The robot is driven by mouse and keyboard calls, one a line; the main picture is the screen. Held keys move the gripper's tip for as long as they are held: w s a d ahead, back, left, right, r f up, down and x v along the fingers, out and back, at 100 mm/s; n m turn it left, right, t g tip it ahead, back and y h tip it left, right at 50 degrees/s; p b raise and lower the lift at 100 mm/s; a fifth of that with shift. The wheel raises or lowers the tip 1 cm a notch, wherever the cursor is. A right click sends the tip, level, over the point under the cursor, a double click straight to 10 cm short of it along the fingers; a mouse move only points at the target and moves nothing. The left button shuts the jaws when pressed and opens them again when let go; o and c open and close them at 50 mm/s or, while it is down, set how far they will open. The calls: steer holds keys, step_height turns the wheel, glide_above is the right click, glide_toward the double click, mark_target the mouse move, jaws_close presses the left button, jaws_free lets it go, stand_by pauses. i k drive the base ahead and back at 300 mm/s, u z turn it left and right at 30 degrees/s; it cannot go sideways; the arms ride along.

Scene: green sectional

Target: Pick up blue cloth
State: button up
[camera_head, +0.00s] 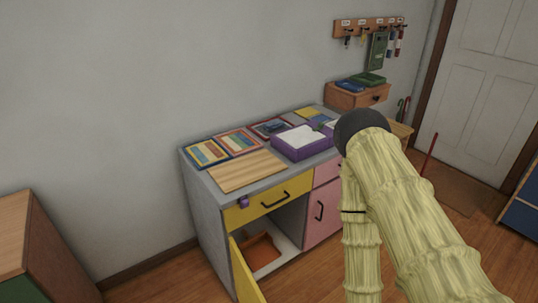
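A flat blue item (350,86), which looks like a folded blue cloth, lies on top of a small wooden drawer box (346,99) against the wall. A green folded item (368,78) lies right beside it. A small dark blue thing (274,127) lies on the cabinet top, but it is too small to tell what it is. My arm, in a pale yellow-green sleeve, rises at the right with a dark rounded joint. My gripper does not show, so its state and its place relative to the blue item are hidden.
A grey cabinet (203,198) carries coloured boards, a wooden board (246,170) and a purple tray (301,151). Its yellow lower door (245,276) stands open. A key rack (367,27) hangs above the wooden box.

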mark_target(277, 123)
steer(key=z, duration=1.2)
steer(key=k, duration=0.6)
steer(key=z, duration=0.6)
steer(key=i, duration=1.35)
steer(key=u, duration=0.8)
steer(key=i, duration=1.3)
steer(key=u, duration=1.55)
steer(key=i, duration=0.55)
steer(key=u, duration=0.35)
